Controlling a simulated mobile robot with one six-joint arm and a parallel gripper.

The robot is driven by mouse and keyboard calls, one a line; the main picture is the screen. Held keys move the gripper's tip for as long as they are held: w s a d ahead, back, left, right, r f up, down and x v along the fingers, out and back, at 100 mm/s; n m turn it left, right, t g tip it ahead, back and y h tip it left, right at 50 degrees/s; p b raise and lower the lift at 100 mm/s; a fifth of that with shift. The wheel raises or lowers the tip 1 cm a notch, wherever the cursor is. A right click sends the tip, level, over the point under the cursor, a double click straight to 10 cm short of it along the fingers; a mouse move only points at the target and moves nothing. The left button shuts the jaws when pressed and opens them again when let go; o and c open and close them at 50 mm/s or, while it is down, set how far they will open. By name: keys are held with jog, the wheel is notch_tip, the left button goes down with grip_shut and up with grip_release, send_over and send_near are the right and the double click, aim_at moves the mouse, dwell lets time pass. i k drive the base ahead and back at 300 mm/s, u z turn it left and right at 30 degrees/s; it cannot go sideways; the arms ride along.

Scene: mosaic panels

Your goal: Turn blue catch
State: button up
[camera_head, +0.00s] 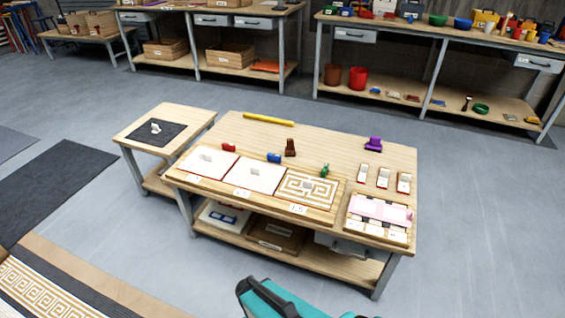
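The blue catch (274,157) is small and sits at the far edge of the wooden board (255,208), behind the middle panel (252,178). It is too small to tell which way it is turned. A red catch (228,147) is to its left and a green catch (324,170) to its right. The left panel (208,162) and the middle one are mostly white, each with a small pale piece on top. The right panel (309,189) has a tan maze-like pattern. My gripper is not in view.
A brown object (290,147) stands close behind the blue catch. A yellow bar (268,119) and a purple object (373,143) lie farther back. A pink-topped tray (380,212) is at right. A small side table (165,117) stands at left.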

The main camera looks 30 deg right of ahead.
aim_at(274, 158)
jog(key=u, duration=0.75)
jog(key=i, duration=2.1)
jog(key=z, duration=0.65)
jog(key=i, duration=0.5)
jog(key=z, duration=0.2)
